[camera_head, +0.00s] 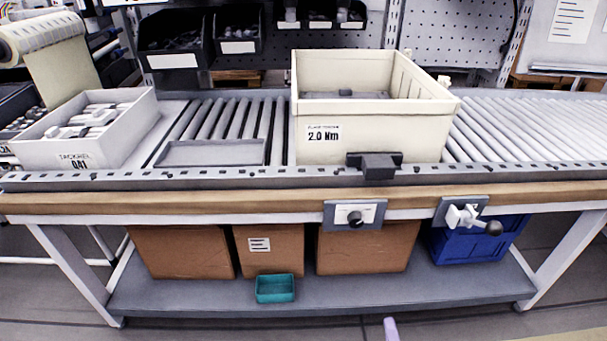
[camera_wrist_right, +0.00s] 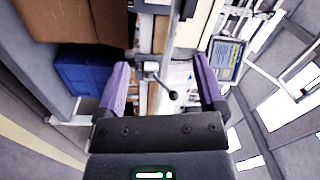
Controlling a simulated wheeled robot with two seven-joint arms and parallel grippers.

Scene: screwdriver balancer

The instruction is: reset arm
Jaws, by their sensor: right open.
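My right gripper (camera_wrist_right: 163,84) shows in the right wrist view with its two purple fingers spread wide apart and nothing between them. In the head view only a small purple part of it (camera_head: 390,329) shows at the bottom edge, well below the bench front. A white lever with a black ball knob (camera_head: 490,228) is mounted on a grey plate at the bench's front edge. In the wrist view the lever (camera_wrist_right: 172,95) appears between the fingers, farther off and apart from them. My left gripper is not in view.
A cream crate labelled 2.0 Nm (camera_head: 375,135) stands on the roller conveyor (camera_head: 520,130). A dial plate (camera_head: 355,215) sits left of the lever. A white parts tray (camera_head: 110,150) is at left. Brown boxes (camera_head: 370,248), a blue bin (camera_head: 470,248) and a teal tray (camera_head: 275,289) are below.

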